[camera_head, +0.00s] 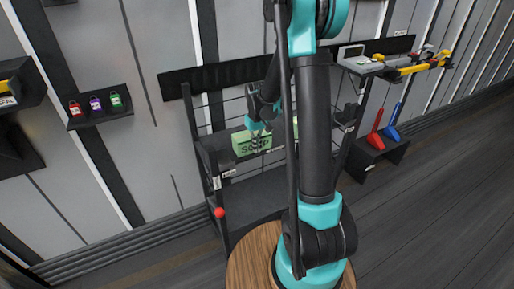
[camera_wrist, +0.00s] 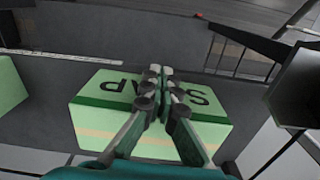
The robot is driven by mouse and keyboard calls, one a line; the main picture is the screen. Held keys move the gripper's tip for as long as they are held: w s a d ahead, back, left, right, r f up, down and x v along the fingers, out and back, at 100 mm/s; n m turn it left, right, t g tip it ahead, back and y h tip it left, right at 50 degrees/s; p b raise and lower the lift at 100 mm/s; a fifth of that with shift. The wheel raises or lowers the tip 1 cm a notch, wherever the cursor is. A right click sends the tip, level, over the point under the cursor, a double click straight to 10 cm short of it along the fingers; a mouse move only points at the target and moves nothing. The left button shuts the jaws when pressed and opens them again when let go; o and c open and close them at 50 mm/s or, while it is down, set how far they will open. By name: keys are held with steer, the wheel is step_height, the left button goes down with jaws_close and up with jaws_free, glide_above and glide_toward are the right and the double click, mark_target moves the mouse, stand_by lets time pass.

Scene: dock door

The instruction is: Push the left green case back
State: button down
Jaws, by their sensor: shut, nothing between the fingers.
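The left green case (camera_head: 245,145), lettered SOAP, sits on the upper shelf (camera_head: 212,143) of a dark rack in the head view. In the wrist view the same case (camera_wrist: 95,120) fills the middle, its lettering upside down. A second green case (camera_head: 295,127) is mostly hidden behind my arm in the head view; it shows at the left edge of the wrist view (camera_wrist: 8,88). My gripper (camera_head: 258,131) is shut and empty, at the left case. Its fingertips (camera_wrist: 160,72) overlap the lettered face in the wrist view; I cannot tell whether they touch it.
The rack has a lower shelf (camera_head: 255,197) and a red ball (camera_head: 219,212) at its front left post. A wall shelf (camera_head: 100,116) holds small red, purple and green items at left. A red (camera_head: 376,130) and a blue tool (camera_head: 391,124) stand at right.

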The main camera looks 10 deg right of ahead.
mark_target(246, 131)
steer(key=w+a, duration=0.1)
steer(key=w, duration=0.3)
steer(key=w+a, duration=0.1)
steer(key=w, duration=0.3)
steer(key=w+a, duration=0.1)
steer(key=w, duration=0.3)
